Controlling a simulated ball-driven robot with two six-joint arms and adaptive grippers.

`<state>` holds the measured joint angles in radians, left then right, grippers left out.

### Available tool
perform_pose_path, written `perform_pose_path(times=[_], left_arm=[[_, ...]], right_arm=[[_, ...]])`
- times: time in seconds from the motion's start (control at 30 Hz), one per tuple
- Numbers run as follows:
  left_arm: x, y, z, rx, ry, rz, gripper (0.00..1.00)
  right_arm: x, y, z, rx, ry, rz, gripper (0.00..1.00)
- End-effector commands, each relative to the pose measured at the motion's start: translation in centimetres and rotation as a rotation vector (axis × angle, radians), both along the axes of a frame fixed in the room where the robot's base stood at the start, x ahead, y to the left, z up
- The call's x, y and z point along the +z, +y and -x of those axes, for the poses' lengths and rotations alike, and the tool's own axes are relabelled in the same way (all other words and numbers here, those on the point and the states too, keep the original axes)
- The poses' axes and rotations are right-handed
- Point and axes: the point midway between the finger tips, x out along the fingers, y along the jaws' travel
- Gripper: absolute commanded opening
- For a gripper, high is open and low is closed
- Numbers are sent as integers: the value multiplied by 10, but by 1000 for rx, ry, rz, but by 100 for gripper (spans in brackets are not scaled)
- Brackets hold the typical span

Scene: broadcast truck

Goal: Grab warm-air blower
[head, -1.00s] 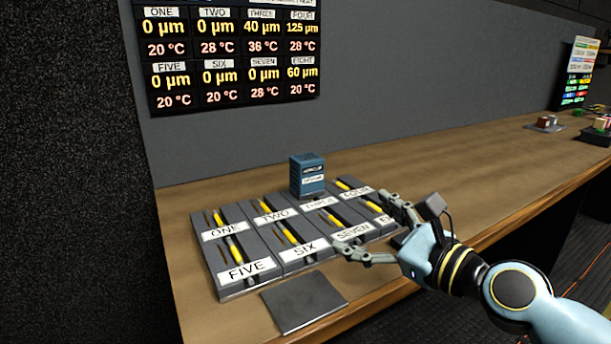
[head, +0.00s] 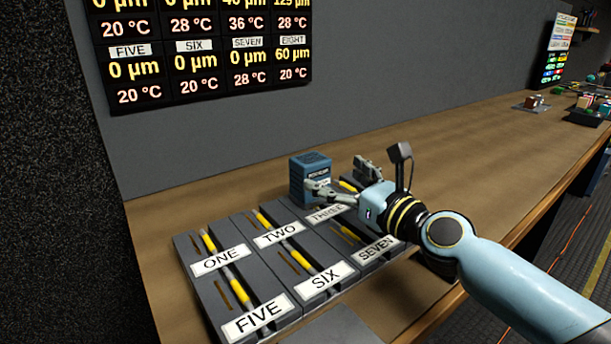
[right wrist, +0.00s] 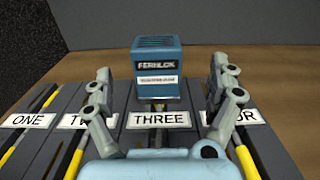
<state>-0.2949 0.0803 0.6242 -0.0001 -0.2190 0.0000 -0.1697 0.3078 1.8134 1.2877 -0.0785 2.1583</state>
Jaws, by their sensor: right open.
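The warm-air blower is a small blue box (head: 305,172) with a slatted top and white label. It stands upright on the bench behind the THREE slot, and in the right wrist view (right wrist: 158,68) it is straight ahead, centred. My right gripper (head: 340,180) is open just in front of it. In the right wrist view the two fingers (right wrist: 160,95) are spread to either side of the blower's line, with nothing between them at the palm. In the head view a finger overlaps the blower's lower right; contact cannot be told. My left gripper is not in view.
Grey numbered slots (head: 228,290) with yellow-banded rods fill the bench in front of the blower. A temperature display (head: 200,60) hangs on the wall behind. Small items (head: 590,105) lie far right. The wooden bench (head: 440,125) between is clear.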

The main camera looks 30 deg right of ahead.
Motion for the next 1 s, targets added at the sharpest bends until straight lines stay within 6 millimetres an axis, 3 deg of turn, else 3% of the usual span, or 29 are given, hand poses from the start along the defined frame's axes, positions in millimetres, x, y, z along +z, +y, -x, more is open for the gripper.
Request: perform_pose_path(times=[0.2, 0.53, 0.87, 1.0], left_arm=[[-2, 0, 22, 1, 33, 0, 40], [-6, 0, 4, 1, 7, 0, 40], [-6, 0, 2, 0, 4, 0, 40], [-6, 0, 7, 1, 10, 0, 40]], right_arm=[[0, 4, -25, 0, -1, 0, 90], [0, 14, -69, -1, -1, 0, 90], [0, 15, -77, 1, 0, 0, 90], [0, 15, -77, 1, 0, 0, 72]])
